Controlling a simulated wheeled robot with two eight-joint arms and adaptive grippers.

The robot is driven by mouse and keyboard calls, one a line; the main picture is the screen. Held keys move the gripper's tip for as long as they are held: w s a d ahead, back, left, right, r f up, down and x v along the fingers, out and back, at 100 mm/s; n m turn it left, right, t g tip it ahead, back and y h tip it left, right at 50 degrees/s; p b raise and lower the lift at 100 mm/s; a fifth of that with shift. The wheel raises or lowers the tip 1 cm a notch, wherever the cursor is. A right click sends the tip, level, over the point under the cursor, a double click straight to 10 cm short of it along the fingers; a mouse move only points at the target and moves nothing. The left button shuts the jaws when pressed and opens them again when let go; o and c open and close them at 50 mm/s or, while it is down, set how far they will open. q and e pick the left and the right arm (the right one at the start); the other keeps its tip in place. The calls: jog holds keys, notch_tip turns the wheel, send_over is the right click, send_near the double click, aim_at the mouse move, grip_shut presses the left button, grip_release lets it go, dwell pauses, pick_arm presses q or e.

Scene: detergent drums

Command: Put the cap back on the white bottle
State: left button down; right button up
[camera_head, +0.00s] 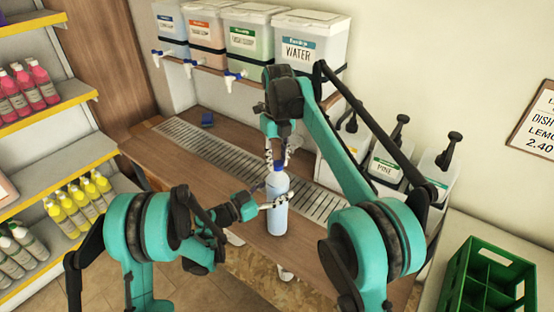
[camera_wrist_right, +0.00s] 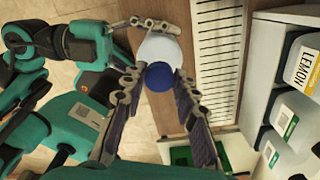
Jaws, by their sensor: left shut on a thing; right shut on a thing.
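The pale bluish-white bottle (camera_head: 277,207) stands upright at the counter's front edge. My left gripper (camera_head: 272,203) is shut around its body from the left. The blue cap (camera_head: 279,166) is at the top of the bottle, in line with the neck. My right gripper (camera_head: 279,155) comes from above, shut on the cap. In the right wrist view, the cap (camera_wrist_right: 159,76) is between the fingers of my right gripper (camera_wrist_right: 157,78), with the bottle's shoulder (camera_wrist_right: 160,47) behind it. The neck is hidden, so I cannot tell whether the cap is seated.
The wooden counter (camera_head: 170,155) has a metal drip grate (camera_head: 215,152) and a small blue object (camera_head: 207,119). Drums with taps (camera_head: 310,45) stand on the shelf above. Pump containers (camera_head: 385,165) stand at the right. A green crate (camera_head: 490,280) is lower right; bottle shelves (camera_head: 50,130) are left.

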jog(key=o, duration=0.7)
jog(key=shift+r, duration=2.25)
jog(key=shift+c, duration=0.6)
